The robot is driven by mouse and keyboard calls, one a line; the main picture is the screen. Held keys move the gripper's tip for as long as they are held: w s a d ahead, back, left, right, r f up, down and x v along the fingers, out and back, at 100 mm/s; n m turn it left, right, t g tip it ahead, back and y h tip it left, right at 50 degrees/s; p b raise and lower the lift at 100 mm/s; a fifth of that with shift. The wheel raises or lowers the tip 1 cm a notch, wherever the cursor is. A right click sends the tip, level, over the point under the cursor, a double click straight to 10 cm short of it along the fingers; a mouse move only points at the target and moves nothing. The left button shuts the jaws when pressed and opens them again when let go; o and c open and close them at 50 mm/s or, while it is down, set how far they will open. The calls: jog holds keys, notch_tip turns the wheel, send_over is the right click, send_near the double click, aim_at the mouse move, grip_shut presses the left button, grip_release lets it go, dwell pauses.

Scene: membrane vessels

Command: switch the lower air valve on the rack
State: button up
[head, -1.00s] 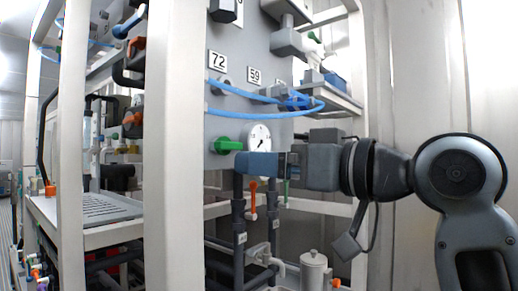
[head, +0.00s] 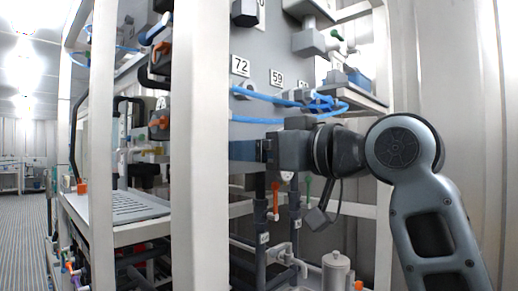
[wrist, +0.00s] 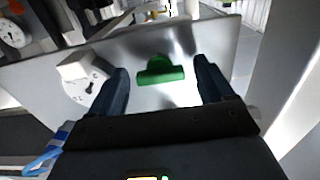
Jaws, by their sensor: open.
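A green valve handle (wrist: 160,70) sits on the grey rack panel (wrist: 140,45) in the wrist view. It lies crosswise between my two fingers, with a gap on each side. My gripper (wrist: 161,67) is open, and its dark blue fingers point at the panel. In the head view my gripper (head: 243,150) reaches in from the right, below the blue hose, and hides this handle. A round white gauge (wrist: 85,78) is left of the left finger in the wrist view. I cannot tell how far the fingertips are from the panel.
A blue hose (head: 262,121) loops just above my gripper. A white rack post (head: 200,200) stands left of it. Dark pipes with an orange handle (head: 276,200) and a green handle (head: 307,188) hang below. A grey canister (head: 336,270) stands lower right.

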jog(key=c, duration=1)
jog(key=shift+c, duration=0.2)
jog(key=shift+f+n, duration=0.1)
jog(key=shift+n, duration=0.2)
jog(key=shift+n+b, duration=4.1)
jog(key=shift+n, duration=3.6)
